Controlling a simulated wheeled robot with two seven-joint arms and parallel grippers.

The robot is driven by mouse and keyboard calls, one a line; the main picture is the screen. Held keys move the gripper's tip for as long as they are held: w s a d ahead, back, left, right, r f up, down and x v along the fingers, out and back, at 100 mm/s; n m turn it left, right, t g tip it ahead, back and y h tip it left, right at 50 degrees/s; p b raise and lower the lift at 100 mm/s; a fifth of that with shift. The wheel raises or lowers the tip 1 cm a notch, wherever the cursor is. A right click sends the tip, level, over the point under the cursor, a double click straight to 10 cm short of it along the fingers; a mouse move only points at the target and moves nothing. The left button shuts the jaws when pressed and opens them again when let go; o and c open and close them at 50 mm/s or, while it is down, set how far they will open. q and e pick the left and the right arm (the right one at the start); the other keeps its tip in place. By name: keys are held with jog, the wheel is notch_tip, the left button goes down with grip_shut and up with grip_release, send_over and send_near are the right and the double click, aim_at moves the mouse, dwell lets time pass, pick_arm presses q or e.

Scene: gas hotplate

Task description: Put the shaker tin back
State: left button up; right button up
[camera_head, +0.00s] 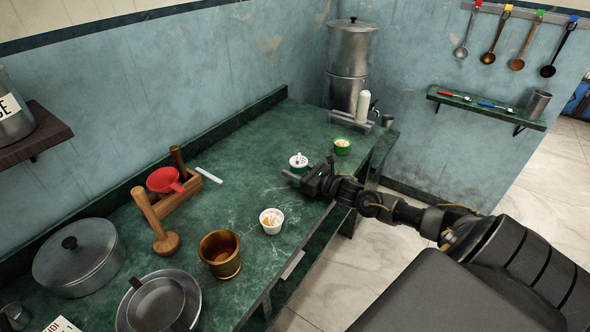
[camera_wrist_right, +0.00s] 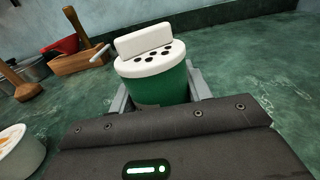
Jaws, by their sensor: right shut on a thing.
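The shaker tin (camera_wrist_right: 160,85) is a small green tin with a white lid that has dark holes and a raised white flap. It stands upright between the fingers of my right gripper (camera_wrist_right: 158,92), which is shut on it. In the head view the shaker tin (camera_head: 298,160) shows at the gripper (camera_head: 293,176), low over the green counter near its front edge. Its base is hidden, so I cannot tell whether it touches the counter. My left gripper is not in view.
A green cup (camera_head: 342,147) stands behind to the right, and a white cup (camera_head: 271,221) and copper pot (camera_head: 220,253) in front. A wooden caddy (camera_head: 180,190) is at left. Counter (camera_head: 235,140) behind is clear.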

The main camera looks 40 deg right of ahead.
jog(key=shift+f, duration=0.1)
jog(key=o, duration=1)
jog(key=shift+o, duration=0.2)
jog(key=b+v, duration=0.1)
jog(key=v, duration=0.9)
jog(key=shift+v, duration=1)
